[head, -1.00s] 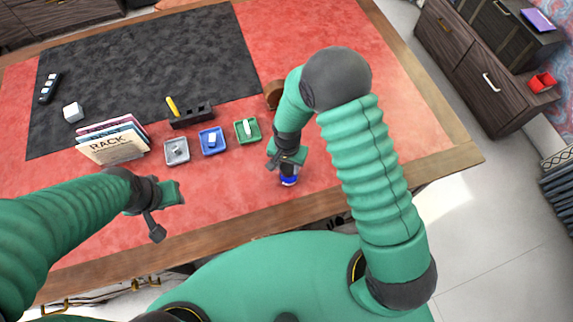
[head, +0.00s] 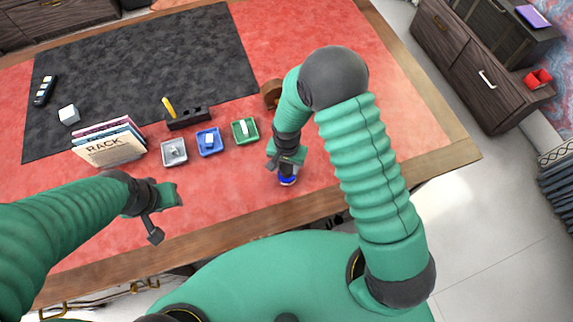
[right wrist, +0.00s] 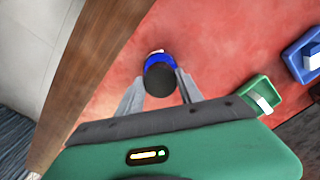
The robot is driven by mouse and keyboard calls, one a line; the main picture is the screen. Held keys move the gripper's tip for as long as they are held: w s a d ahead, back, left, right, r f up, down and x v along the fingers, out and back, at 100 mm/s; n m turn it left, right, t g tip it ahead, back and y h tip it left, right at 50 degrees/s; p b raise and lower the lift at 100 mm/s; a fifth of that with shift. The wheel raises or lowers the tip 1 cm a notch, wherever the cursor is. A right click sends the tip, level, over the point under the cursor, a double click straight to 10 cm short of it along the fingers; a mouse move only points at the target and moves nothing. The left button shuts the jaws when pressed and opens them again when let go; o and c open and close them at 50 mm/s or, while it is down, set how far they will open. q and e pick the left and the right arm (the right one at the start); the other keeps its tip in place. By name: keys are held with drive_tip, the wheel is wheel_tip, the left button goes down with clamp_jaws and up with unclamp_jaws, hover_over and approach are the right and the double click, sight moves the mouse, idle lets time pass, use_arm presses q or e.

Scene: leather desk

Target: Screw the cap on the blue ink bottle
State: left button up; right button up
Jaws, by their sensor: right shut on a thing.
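The blue ink bottle (head: 288,181) stands on the red leather near the desk's front edge, below my right gripper (head: 286,168). In the right wrist view the dark round cap (right wrist: 160,79) lies over the bottle's blue body (right wrist: 157,60). My right gripper (right wrist: 161,84) is shut on the cap, one finger on each side. Whether the cap is seated on the bottle's neck is hidden. My left gripper (head: 165,214) is open and empty, over the desk's front left part, well away from the bottle.
Grey (head: 174,161), blue (head: 220,148) and green (head: 256,128) trays with small items stand left of the bottle. Books (head: 112,153), a black holder with a yellow piece (head: 188,121) and a brown round object (head: 270,94) are farther off. The front edge (head: 232,227) is close.

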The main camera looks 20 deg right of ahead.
drive_tip(key=shift+f, duration=0.35)
idle(0.8)
drive_tip(key=o, duration=1.4)
